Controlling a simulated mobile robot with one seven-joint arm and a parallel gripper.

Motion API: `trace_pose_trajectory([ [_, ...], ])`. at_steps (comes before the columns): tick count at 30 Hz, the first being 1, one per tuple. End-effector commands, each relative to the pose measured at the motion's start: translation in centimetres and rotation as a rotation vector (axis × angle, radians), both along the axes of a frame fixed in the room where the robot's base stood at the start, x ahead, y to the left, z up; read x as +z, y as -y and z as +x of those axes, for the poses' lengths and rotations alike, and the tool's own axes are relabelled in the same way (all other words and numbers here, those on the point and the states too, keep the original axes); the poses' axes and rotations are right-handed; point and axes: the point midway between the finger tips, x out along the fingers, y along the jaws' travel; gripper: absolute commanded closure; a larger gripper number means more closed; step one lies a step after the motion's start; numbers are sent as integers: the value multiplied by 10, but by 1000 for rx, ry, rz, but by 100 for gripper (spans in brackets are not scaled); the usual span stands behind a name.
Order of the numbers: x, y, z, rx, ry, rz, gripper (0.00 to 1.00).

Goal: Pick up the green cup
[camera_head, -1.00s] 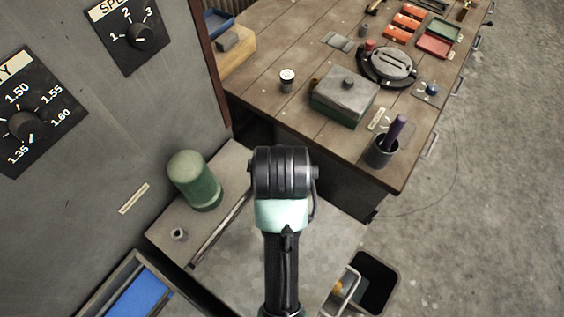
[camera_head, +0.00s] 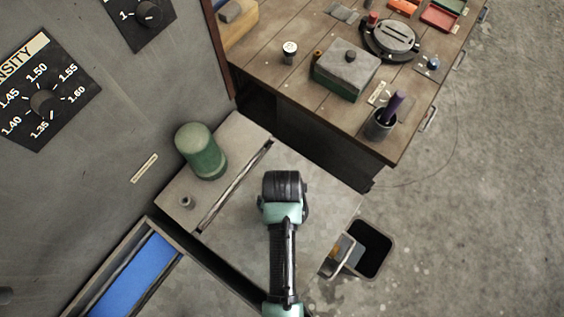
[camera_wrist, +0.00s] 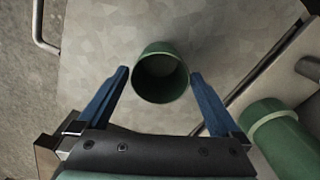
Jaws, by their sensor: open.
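The green cup (camera_wrist: 160,80) stands on the grey metal tabletop in the wrist view, its round open mouth facing the camera and its inside dark. My gripper (camera_wrist: 159,73) is open and empty. Its two blue fingers point toward the cup, with one tip at the left and one at the right of it. I cannot tell how far the tips are above or short of the cup. In the head view the cup and the fingers are hidden behind my arm.
A green domed cylinder (camera_head: 201,151) stands beside a slot in the grey tabletop (camera_head: 300,235); it also shows in the wrist view (camera_wrist: 285,145). A small metal peg (camera_head: 187,202) is near it. A dark bin (camera_head: 371,250) and a wooden workbench (camera_head: 300,90) lie right and behind.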

Motion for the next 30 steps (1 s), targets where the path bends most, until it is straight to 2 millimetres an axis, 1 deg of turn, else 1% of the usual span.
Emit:
trace_pose_trajectory([
  [2,-10,-1,-6,1,-5,0,0],
  [3,-16,-1,-4,1,-1,0,0],
  [6,-26,-1,-4,0,-1,0,0],
  [9,-31,-1,-3,0,1,0,0],
  [15,-31,-1,-3,0,2,1,0],
  [16,-31,-1,-3,0,2,1,2],
  [28,-31,-1,-3,0,2,1,74],
  [30,-31,-1,-3,0,2,1,74],
])
